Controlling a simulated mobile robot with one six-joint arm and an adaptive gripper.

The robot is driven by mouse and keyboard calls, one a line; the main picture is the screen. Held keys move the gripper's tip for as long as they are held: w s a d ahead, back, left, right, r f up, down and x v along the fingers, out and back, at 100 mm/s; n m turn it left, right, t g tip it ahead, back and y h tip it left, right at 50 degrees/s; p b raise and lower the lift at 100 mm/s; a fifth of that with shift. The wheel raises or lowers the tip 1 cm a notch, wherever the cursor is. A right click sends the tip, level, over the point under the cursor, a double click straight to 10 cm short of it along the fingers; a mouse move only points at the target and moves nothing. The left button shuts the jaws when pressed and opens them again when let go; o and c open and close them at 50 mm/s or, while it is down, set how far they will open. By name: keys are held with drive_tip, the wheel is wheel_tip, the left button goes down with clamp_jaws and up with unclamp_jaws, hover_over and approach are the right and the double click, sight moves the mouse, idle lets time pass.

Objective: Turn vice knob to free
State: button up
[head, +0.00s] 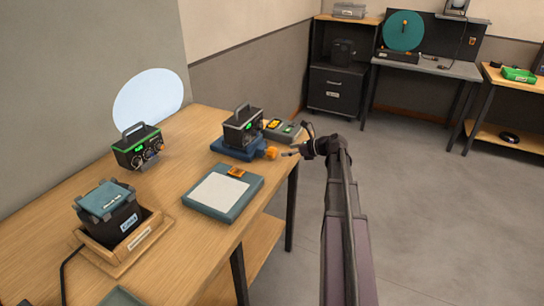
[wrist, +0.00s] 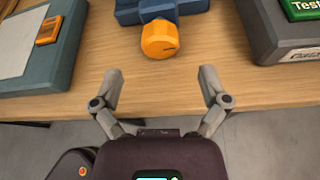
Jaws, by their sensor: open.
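The orange vice knob (wrist: 160,39) sticks out from the front of the blue vice (wrist: 190,7) at the top middle of the wrist view. A dark line marks its face; I cannot read any label for free. In the head view the knob (head: 271,153) shows at the right end of the blue vice base (head: 230,152), with a dark boxy device (head: 243,131) in the vice. My gripper (wrist: 159,82) is open and empty, its fingers spread wide, short of the knob and not touching it. In the head view my gripper (head: 291,153) is just right of the knob.
A grey-blue board with a white sheet (head: 220,195) and an orange clip lies left of the knob. A grey tester with a green label (wrist: 283,32) sits to the right. The table edge (wrist: 150,112) runs under my fingers. Open floor lies beyond it.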

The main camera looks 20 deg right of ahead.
sight(275, 152)
drive_tip(key=shift+b+x, duration=1.1)
drive_tip(key=shift+x, duration=2.4)
drive_tip(key=shift+s, duration=0.1)
drive_tip(key=c, duration=1.1)
